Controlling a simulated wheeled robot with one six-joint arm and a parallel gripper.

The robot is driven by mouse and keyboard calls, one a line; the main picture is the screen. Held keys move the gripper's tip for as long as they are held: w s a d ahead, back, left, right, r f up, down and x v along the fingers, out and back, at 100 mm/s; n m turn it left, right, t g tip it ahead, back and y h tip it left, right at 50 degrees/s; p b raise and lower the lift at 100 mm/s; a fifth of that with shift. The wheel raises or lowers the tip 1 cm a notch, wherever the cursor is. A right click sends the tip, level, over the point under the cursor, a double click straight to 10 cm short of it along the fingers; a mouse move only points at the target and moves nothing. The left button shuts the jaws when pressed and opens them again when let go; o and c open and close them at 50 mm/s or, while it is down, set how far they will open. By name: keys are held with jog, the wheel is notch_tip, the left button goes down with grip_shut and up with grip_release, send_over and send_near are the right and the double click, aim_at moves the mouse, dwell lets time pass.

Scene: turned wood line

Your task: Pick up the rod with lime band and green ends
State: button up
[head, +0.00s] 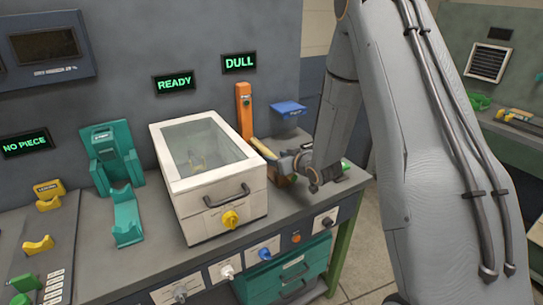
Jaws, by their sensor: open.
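My gripper (284,163) is over the right end of the workbench, pointing left, small and partly hidden by my own wrist. It is open. A yellow bar (263,148) lies just left of it, beside the white box. A small green piece (346,165) shows just right of my wrist; the rest of it is hidden. I cannot make out a whole rod with a lime band and green ends, and cannot tell whether either piece belongs to it.
A white box with a glass lid (214,192) stands left of my gripper. An orange post (243,108) and a blue piece (288,108) are behind. A teal stand (127,215) is farther left. Another bench with yellow pieces (521,115) is at far right.

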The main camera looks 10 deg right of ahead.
jog(key=shift+p+x, duration=0.35)
jog(key=shift+x, duration=0.95)
jog(key=shift+s, duration=0.1)
grip_shut()
